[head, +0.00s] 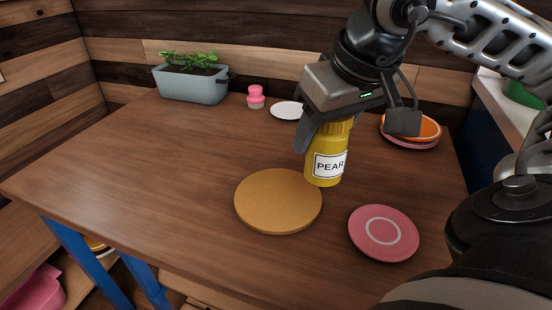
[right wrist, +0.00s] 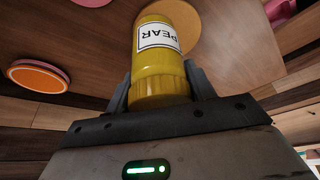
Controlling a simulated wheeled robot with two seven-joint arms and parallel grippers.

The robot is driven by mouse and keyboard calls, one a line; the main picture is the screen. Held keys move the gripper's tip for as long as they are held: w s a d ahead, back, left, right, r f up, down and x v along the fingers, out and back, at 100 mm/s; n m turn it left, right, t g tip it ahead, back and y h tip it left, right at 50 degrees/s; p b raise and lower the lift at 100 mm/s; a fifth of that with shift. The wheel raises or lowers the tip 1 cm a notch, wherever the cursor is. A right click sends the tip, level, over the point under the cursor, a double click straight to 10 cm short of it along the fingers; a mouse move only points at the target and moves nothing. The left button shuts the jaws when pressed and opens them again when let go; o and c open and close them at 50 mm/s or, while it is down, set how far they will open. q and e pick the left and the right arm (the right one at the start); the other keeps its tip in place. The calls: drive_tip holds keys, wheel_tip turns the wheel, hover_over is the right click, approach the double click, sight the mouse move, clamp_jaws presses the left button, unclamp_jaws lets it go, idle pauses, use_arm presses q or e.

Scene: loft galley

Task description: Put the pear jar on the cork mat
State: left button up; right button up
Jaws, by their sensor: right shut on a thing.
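The yellow pear jar (head: 323,174), with a white label reading PEAR, is upright in my right gripper (head: 328,135). The gripper is shut on the upper part of the jar. In the right wrist view the jar (right wrist: 160,72) sits between the two fingers of the gripper (right wrist: 160,88). The round tan cork mat (head: 277,202) lies on the table, and the jar's base appears over or just behind its right rim in the head view. Whether the jar is clear of the table cannot be told for sure. Part of the mat (right wrist: 195,20) shows behind the jar in the right wrist view. My left gripper is out of view.
A pink coaster with a pale ring (head: 383,251) lies right of the mat. Behind are a planter (head: 190,85), a pink stamp-like object (head: 256,98), a white disc (head: 287,110) and an orange plate on a pink one (head: 430,128). The table's left side (head: 130,170) is clear.

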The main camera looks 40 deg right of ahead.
drive_tip(key=w+f, duration=0.3)
drive_tip(key=w+f+p, duration=0.1)
drive_tip(key=w+f, duration=0.2)
drive_tip(key=f, duration=0.1)
drive_tip(key=w+f+p, duration=0.1)
drive_tip(key=w+f, duration=0.2)
drive_tip(key=w, duration=0.1)
drive_tip(key=shift+w+d+f, duration=0.1)
drive_tip(key=shift+d+f, duration=0.15)
drive_tip(key=shift+f, duration=0.35)
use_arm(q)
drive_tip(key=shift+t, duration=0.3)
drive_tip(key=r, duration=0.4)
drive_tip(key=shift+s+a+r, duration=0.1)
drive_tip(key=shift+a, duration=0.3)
use_arm(e)
drive_tip(key=shift+f, duration=0.3)
drive_tip(key=o, duration=1.2)
drive_tip(key=shift+r, duration=0.1)
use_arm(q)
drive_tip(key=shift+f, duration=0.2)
